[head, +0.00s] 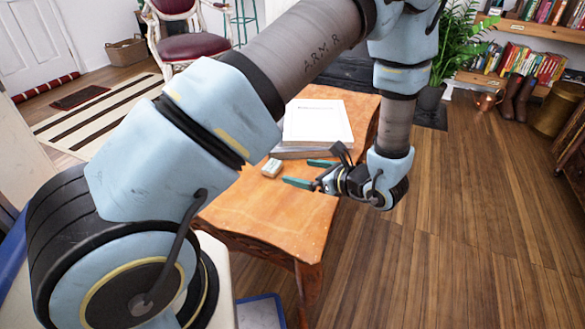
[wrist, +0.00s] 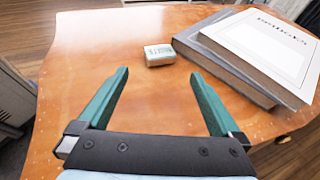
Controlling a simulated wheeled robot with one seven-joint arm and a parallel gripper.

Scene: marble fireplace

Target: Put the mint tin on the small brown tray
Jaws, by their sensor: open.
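The mint tin (head: 272,167) is a small pale box with greenish sides, lying on the orange-brown wooden table (head: 265,215). In the wrist view the tin (wrist: 159,55) lies just beyond my fingertips, roughly centred between them. My gripper (head: 304,173) has green fingers, spread wide and empty, pointing left toward the tin over the table. In the wrist view my gripper (wrist: 158,75) has nothing between its fingers. I cannot make out a small brown tray in either view; my arm hides part of the table.
Two large stacked books (wrist: 250,55), a pale one on a grey one, lie close to the right of the tin in the wrist view. A pale object (wrist: 150,2) is cut off at that view's top edge. The table to the tin's left is clear.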

